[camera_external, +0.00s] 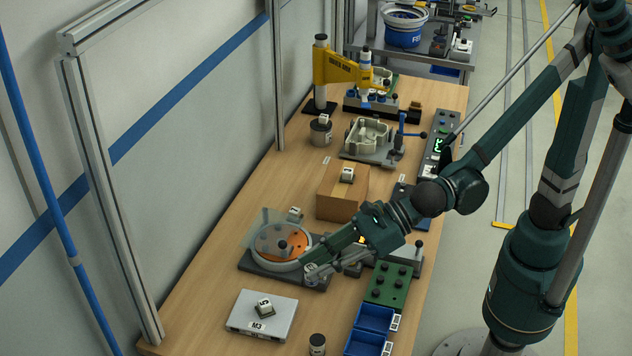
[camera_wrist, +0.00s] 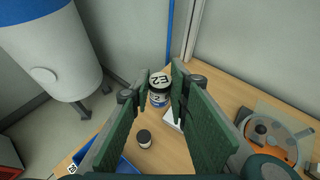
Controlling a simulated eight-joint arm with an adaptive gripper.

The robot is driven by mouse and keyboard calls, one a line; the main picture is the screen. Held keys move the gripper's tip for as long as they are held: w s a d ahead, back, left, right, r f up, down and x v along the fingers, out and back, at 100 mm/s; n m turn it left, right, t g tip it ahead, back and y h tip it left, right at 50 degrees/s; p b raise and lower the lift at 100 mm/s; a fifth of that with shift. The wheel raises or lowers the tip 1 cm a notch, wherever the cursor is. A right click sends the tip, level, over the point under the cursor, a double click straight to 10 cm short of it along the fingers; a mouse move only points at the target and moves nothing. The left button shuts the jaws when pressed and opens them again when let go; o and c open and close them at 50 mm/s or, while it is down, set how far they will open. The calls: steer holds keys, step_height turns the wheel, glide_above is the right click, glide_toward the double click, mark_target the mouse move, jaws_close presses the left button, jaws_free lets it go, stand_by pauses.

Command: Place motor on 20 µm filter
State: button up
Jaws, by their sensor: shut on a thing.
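My gripper (camera_wrist: 161,87) is shut on a small cylinder (camera_wrist: 159,99) with a round white top that appears to read E2 and a dark blue and white side. In the external view my gripper (camera_external: 306,264) is low over the table, beside the round turntable; what it holds cannot be made out there. I cannot tell for sure that this cylinder is the motor. Two blue bins (camera_external: 374,319) stand near the front edge. A white tag (camera_wrist: 72,168) by the bins in the wrist view seems to read 20. No filter can be identified with certainty.
The turntable (camera_external: 250,262) with an orange disc and clear cover is close to my gripper. A pale M3 box (camera_external: 245,318) bears a small cube. A dark jar (camera_external: 317,343), a green knobbed block (camera_external: 388,284) and a cardboard box (camera_external: 338,208) stand nearby. Bare wood lies around the M3 box.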

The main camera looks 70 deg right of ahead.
steer(key=s+a+f+m+t+h+p, duration=0.1)
steer(key=s+a+f, duration=0.1)
steer(key=f, duration=0.6)
steer(key=shift+s+a+m+p, duration=0.3)
steer(key=shift+s+a+p, duration=0.1)
steer(key=shift+a, duration=0.2)
steer(key=shift+f, duration=0.15)
steer(key=b, duration=0.2)
glide_above(323, 338)
steer(key=shift+f, duration=2.85)
steer(key=shift+w+f+b, duration=0.1)
steer(key=shift+f+b, duration=0.2)
steer(key=shift+f, duration=1.8)
steer(key=shift+f, duration=0.15)
